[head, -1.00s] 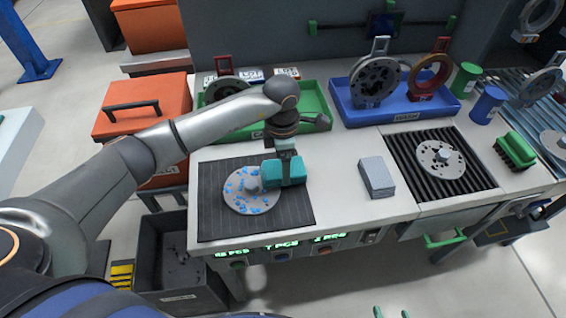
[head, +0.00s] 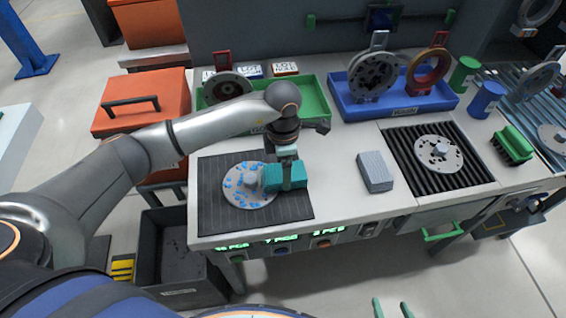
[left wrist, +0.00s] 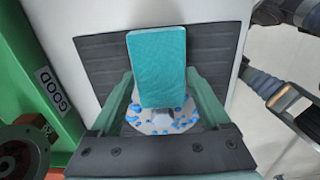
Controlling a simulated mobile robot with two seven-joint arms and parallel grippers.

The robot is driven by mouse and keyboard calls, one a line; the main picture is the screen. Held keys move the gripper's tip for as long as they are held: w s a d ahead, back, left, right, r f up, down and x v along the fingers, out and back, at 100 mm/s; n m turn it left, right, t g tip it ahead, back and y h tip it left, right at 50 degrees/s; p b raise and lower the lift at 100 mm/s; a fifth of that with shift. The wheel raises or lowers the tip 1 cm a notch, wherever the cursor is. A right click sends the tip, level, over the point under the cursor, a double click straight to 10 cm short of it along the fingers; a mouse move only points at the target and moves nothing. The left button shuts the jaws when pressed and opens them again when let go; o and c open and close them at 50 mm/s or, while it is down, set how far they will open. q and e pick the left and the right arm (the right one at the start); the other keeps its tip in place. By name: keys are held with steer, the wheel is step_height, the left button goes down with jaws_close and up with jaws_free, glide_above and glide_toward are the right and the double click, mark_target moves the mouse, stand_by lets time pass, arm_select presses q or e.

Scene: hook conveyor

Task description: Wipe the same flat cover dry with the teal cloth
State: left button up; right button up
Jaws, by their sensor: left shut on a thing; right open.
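A flat grey round cover (head: 240,198) with a central boss and several blue wet spots lies on the dark ribbed mat (head: 220,222). My left gripper (head: 287,173) is shut on the teal cloth (head: 285,178), a block-like pad over the cover's right edge. Whether the cloth touches the cover is unclear. In the left wrist view the cloth (left wrist: 157,65) sits between the green fingers, with the spotted cover (left wrist: 160,122) partly hidden behind it. My right gripper (head: 391,308) is open and empty; only its green fingertips show at the bottom edge.
A grey block (head: 375,172) stands right of the mat. Another round cover (head: 438,153) lies on a black ribbed rack. A green tray (head: 318,98) and a blue tray (head: 345,104) with ring parts stand behind. A green brush (head: 513,145) is at right.

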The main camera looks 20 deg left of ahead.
arm_select(q)
steer(key=shift+s+d+f, duration=0.15)
steer(key=shift+s+d, duration=0.35)
steer(key=shift+s, duration=0.35)
steer(key=shift+w+a+f+b, duration=0.1)
steer(key=shift+w+a+b, duration=0.25)
steer(key=shift+w, duration=0.25)
steer(key=shift+w+a+r+b, duration=0.1)
steer(key=shift+w+a+b, duration=0.3)
steer(key=shift+w, duration=0.3)
steer(key=shift+w+a+r+b, duration=0.1)
steer(key=shift+w+a+b, duration=0.2)
steer(key=shift+w+a, duration=0.25)
steer(key=shift+s+d+p, duration=0.4)
steer(key=shift+s+d, duration=0.25)
steer(key=shift+s, duration=0.1)
steer(key=shift+s+d+f, duration=0.1)
steer(key=shift+s+d, duration=0.2)
steer(key=shift+s, duration=0.2)
steer(key=shift+s+d, duration=0.3)
steer(key=shift+s, duration=0.2)
steer(key=shift+s+d+f, duration=0.1)
steer(key=shift+s+f, duration=0.05)
steer(key=shift+s, duration=0.05)
steer(key=shift+p, duration=0.35)
